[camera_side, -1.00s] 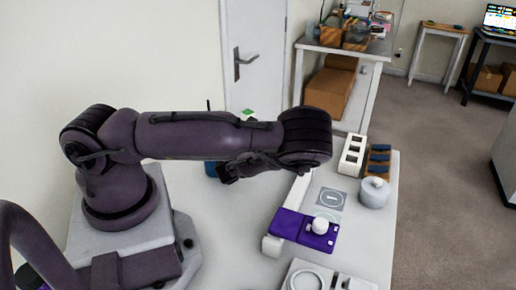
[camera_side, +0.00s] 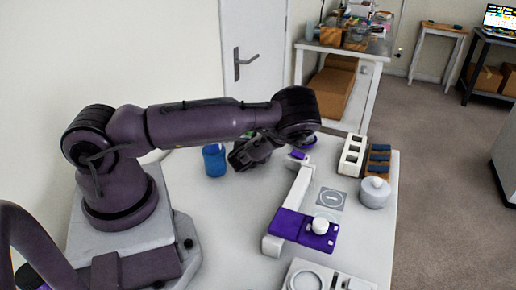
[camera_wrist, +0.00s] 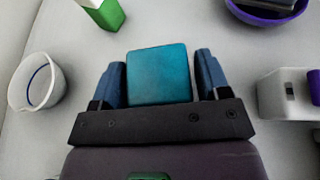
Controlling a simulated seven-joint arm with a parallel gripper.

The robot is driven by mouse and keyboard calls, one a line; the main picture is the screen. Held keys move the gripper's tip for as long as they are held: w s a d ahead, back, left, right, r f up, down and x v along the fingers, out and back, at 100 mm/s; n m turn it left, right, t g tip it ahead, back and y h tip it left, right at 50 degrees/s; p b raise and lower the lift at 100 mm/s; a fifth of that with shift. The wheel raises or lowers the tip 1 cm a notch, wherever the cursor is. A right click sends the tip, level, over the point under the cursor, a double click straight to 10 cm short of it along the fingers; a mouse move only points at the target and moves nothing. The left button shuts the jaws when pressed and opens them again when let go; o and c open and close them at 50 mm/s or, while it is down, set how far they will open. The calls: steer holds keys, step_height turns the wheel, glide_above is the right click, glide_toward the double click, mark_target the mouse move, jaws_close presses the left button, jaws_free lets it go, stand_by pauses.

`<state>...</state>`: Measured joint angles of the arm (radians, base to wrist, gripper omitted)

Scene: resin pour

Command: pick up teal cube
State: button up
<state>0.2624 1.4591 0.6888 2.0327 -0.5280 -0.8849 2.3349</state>
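The teal cube (camera_wrist: 160,75) shows in the wrist view between the two blue fingers of my gripper (camera_wrist: 160,80). The fingers stand apart on either side of it, with a narrow gap at the right finger and almost none at the left. The near part of the cube is hidden by the gripper body. In the side view my gripper (camera_side: 238,157) is over the far part of the table, right of a blue cup (camera_side: 214,160). The cube cannot be made out there.
In the wrist view a white cup (camera_wrist: 37,82) stands at left, a green-and-white carton (camera_wrist: 102,12) at upper left, a purple bowl (camera_wrist: 265,10) at upper right. A white block (camera_wrist: 285,95) is at right. The table's front middle (camera_side: 225,230) is clear.

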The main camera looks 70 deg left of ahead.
steer(key=c, duration=0.7)
